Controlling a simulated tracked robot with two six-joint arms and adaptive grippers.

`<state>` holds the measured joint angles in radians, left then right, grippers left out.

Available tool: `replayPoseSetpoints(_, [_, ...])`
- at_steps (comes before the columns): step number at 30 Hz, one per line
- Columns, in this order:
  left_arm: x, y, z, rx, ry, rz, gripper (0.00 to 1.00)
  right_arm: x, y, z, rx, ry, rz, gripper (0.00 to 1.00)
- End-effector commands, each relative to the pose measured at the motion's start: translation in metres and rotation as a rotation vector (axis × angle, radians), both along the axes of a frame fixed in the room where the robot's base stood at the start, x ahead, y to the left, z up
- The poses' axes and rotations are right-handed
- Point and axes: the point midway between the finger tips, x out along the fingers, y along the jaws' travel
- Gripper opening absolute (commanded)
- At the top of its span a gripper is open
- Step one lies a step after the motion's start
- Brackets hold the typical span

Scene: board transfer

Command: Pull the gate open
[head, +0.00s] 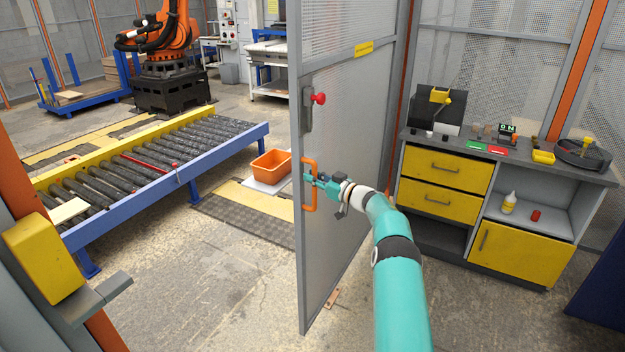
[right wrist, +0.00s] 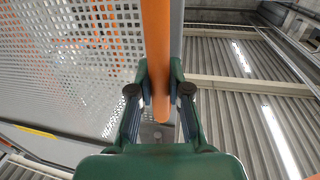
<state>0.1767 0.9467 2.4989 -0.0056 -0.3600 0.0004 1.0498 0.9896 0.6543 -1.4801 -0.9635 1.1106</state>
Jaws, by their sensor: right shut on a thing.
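The gate (head: 345,130) is a tall grey mesh panel in a grey frame. It stands swung out from the fence, with a wide opening to its left. An orange handle (head: 311,205) is fixed near its free edge, below a latch with a red knob (head: 318,98). My right gripper (head: 312,177) is shut on the handle. In the right wrist view the green fingers (right wrist: 161,95) sit on both sides of the orange handle bar (right wrist: 157,50). My left gripper is not in view.
A roller conveyor (head: 150,160) and an orange bin (head: 271,164) stand beyond the opening. A yellow box on a post (head: 45,255) is at the left. A workbench with yellow drawers (head: 440,170) stands to the right. Bare floor (head: 240,290) lies before the gate.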

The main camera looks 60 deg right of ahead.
Motion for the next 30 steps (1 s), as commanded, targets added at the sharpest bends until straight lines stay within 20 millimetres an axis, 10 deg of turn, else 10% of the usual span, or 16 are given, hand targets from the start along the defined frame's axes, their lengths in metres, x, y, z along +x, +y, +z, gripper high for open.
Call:
replayPoseSetpoints(2, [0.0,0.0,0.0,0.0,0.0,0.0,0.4,0.0,0.0,0.005,-0.003,-0.008,0.002,0.0])
replayPoseSetpoints(3, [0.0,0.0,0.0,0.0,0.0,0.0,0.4,-0.001,-0.001,0.005,-0.003,-0.008,0.0,0.22])
replayPoseSetpoints(7, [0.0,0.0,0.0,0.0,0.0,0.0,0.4,-0.005,-0.003,0.004,-0.003,-0.006,-0.006,0.43])
replayPoseSetpoints(30, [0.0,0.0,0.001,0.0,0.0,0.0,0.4,-0.051,-0.005,0.001,0.0,0.0,-0.019,0.43])
